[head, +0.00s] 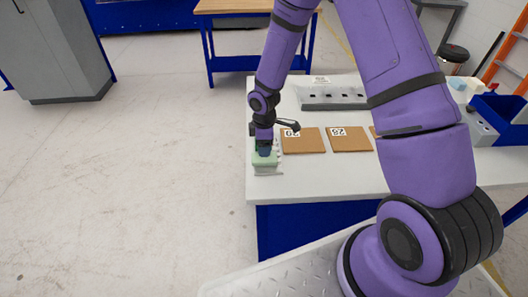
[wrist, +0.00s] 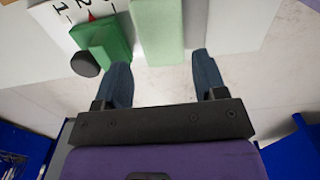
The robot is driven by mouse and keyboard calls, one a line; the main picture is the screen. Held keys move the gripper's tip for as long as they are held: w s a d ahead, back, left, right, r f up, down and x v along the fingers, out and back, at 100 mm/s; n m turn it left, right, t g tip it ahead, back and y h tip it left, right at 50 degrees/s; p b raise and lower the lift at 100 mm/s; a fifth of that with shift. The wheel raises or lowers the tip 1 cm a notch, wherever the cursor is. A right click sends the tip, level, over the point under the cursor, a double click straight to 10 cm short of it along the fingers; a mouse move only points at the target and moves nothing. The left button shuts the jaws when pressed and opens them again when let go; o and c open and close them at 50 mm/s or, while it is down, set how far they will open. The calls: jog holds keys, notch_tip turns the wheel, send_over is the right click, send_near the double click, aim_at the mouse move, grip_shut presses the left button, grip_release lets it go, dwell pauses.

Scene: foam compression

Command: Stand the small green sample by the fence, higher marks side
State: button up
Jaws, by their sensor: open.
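A pale green block (head: 264,159), which looks like the sample, is at the left end of the white table. In the wrist view the pale green block (wrist: 157,28) lies between and just beyond the fingertips, with gaps to both. My gripper (head: 264,149) points down over it; in the wrist view my gripper (wrist: 161,60) is open and empty. A darker green piece (wrist: 104,42) with a black knob (wrist: 84,64) is left of the block, beside a white scale (wrist: 68,14) with black digits and a red pointer. I cannot make out which part is the fence.
Tan boards with number labels, one (head: 303,141) and another (head: 350,139), lie right of my gripper. A grey fixture (head: 335,96) with dark slots stands behind them. The table front (head: 320,185) is clear.

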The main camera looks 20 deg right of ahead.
jog(key=s+d+r+m+t, duration=0.1)
jog(key=s+d+r+m, duration=0.15)
jog(key=r, duration=0.75)
jog(key=s+d+r+m+t+h, duration=0.15)
jog(key=s+r, duration=0.25)
jog(key=r, duration=0.7)
jog(key=s+d+r+m, duration=0.1)
jog(key=s+r+m, duration=0.2)
jog(key=r, duration=0.7)
jog(key=s+d+r+m+t, duration=0.1)
jog(key=s+r+m, duration=0.2)
jog(key=s, duration=0.7)
jog(key=s+d+r+m+t+y, duration=0.1)
jog(key=s+r+m, duration=0.3)
jog(key=s+r, duration=0.4)
jog(key=shift+s+t, duration=0.35)
jog(key=shift+s, duration=0.6)
jog(key=shift+y, duration=0.25)
